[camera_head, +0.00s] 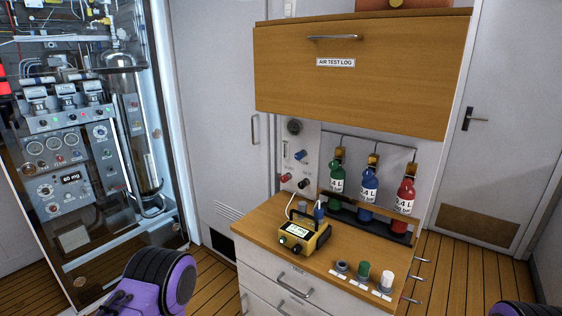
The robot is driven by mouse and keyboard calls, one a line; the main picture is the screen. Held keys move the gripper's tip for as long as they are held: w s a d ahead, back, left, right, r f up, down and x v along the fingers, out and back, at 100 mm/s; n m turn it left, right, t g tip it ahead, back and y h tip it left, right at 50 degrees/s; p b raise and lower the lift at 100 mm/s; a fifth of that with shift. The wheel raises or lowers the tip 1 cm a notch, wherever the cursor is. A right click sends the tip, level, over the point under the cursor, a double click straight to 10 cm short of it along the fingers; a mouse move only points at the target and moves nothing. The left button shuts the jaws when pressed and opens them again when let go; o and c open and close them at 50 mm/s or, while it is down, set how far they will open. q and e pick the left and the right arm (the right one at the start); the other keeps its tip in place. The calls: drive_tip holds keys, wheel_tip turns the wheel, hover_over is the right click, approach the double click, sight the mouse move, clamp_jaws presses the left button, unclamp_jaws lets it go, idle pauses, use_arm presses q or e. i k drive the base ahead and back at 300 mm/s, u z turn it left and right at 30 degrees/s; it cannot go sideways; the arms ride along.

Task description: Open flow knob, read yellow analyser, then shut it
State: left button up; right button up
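The yellow analyser (317,243) stands on the wooden counter, with a lit display whose figures are too small to read. A pale tube or cable rises from its back towards the white fill panel (309,140). That panel carries a dark round gauge or dial (294,127), a blue knob (300,155), a red knob (286,177) and a dark knob (304,183). I cannot tell which one is the flow knob, or how far any is turned. Purple and black parts of my arms show at the bottom left and bottom right edges. Neither gripper is in view.
Green (336,180), blue (368,188) and red (404,194) cylinders stand in a dark rack on the wooden counter (262,222). Small coloured caps sit at its front right. A wooden cabinet (360,85) labelled AIR TEST LOG overhangs it. A glass-fronted machine (75,150) stands left.

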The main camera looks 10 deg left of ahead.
sight(300, 156)
drive_tip(key=u, duration=1.65)
drive_tip(key=i, duration=1.25)
drive_tip(key=z, duration=1.7)
